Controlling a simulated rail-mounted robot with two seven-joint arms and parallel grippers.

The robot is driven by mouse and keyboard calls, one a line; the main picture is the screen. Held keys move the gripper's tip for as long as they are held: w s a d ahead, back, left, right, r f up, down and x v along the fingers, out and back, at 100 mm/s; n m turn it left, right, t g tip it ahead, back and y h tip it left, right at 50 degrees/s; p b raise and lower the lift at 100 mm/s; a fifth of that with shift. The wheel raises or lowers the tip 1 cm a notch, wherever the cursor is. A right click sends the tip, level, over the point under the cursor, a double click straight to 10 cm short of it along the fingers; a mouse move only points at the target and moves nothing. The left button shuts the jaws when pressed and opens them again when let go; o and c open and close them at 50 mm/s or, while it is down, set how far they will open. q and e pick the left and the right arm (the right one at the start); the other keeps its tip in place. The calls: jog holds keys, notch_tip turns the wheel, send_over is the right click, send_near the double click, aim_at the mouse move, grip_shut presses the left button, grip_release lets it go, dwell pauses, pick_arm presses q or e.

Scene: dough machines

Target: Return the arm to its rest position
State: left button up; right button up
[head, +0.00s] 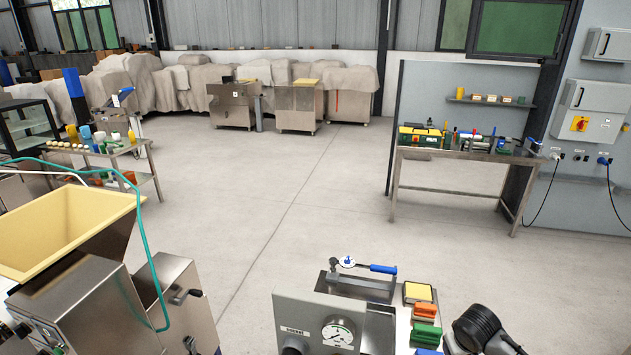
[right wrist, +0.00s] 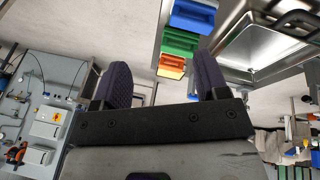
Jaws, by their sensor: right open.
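My right gripper (right wrist: 163,82) shows in the right wrist view with its two dark padded fingers wide apart. Nothing is held between them. Beyond its fingers are a blue block (right wrist: 193,15), a green block (right wrist: 181,43) and an orange block (right wrist: 172,64) beside a steel tray (right wrist: 262,60). In the head view a dark rounded part of my right arm (head: 478,326) stands at the bottom right, just right of the coloured blocks. The fingers cannot be made out there. My left arm and gripper are not in view.
A grey machine with a gauge (head: 338,331) and a blue-handled lever (head: 383,268) stands at the front, beside a green block (head: 425,311). A dough machine with a cream hopper (head: 65,228) is front left. A workbench (head: 455,155) stands back right. The middle floor is clear.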

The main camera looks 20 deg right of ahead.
jog(key=w+a+r+n+t, duration=0.25)
jog(key=a+r+n, duration=0.3)
jog(key=a, duration=0.35)
jog(key=s+a+f+n+t, duration=0.1)
jog(key=s+a+n+t, duration=0.15)
jog(key=s+a, duration=0.6)
jog(key=s+a+f+m+g+y, duration=0.2)
jog(key=s+a+f, duration=0.4)
jog(key=s, duration=0.4)
jog(key=s+a+f+m+g+y, duration=0.1)
jog(key=s+a+f+g+y, duration=0.1)
jog(key=s+a+f, duration=0.65)
jog(key=w+r+p+v, duration=0.1)
jog(key=w+p+v, duration=0.2)
jog(key=p+v, duration=0.9)
jog(key=w+r+p+v, duration=0.1)
jog(key=w+p+v, duration=0.2)
jog(key=p+v, duration=0.9)
jog(key=v, duration=0.3)
jog(key=shift+p, duration=0.3)
jog(key=shift+w+d+r, duration=0.1)
